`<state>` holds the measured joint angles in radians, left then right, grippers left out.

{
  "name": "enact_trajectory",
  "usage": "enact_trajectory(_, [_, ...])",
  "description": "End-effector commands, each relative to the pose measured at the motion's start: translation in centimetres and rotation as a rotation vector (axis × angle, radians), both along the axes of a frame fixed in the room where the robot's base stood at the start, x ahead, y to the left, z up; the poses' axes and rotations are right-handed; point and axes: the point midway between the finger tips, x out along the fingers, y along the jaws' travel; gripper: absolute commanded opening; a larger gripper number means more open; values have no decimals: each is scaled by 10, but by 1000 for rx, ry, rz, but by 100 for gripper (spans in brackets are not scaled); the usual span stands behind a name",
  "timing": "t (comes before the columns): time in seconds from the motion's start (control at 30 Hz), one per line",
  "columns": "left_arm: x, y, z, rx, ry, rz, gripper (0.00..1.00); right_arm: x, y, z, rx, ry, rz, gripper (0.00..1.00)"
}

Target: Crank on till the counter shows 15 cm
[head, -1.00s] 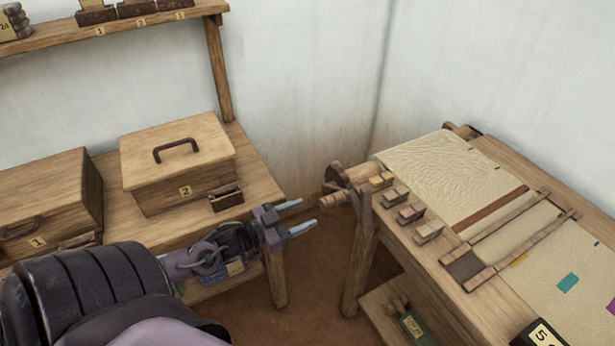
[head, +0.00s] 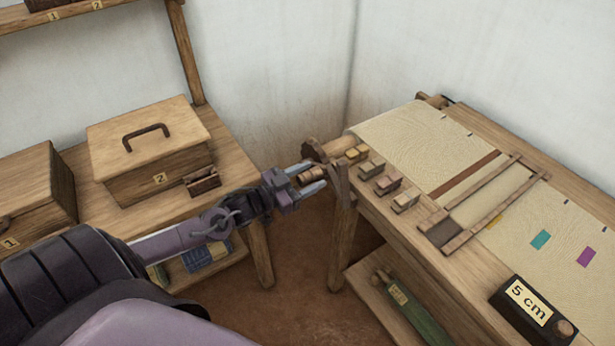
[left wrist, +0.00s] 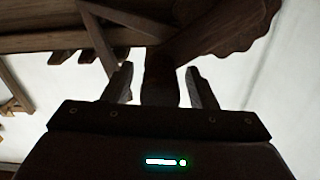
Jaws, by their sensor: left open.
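The counter (head: 531,303) is a dark block at the loom's near right with a label reading "5 cm". The crank handle (head: 312,174) is a short wooden grip at the loom's left end, beside the roller's toothed wheel (head: 325,150). My left gripper (head: 313,180) is open, with its two fingers on either side of the handle. In the left wrist view the dark handle (left wrist: 160,80) stands between the open fingers; I cannot tell whether they touch it. The cloth (head: 415,140) lies over the loom top. My right gripper is not in view.
The loom frame (head: 385,225) fills the right side, with small wooden blocks (head: 388,184) along its left edge. A box labelled 2 (head: 150,145) and a box labelled 1 (head: 35,190) stand on the left bench. Bare floor (head: 300,260) lies between.

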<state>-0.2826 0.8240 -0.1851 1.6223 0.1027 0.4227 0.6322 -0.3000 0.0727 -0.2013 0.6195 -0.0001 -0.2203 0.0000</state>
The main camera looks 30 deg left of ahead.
Motion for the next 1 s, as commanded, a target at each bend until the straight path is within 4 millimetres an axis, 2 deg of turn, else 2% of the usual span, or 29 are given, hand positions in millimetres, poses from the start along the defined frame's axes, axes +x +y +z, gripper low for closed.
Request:
enact_trajectory(0.1, [0,0,0,0,0,0,51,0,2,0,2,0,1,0])
enact_trajectory(0.5, [0,0,0,0,0,0,0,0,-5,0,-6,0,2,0])
enact_trajectory(0.77, [0,1,2,-12,5,1,0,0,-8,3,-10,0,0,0])
enact_trajectory(1.0, [2,7,12,-95,38,3,0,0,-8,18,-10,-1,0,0])
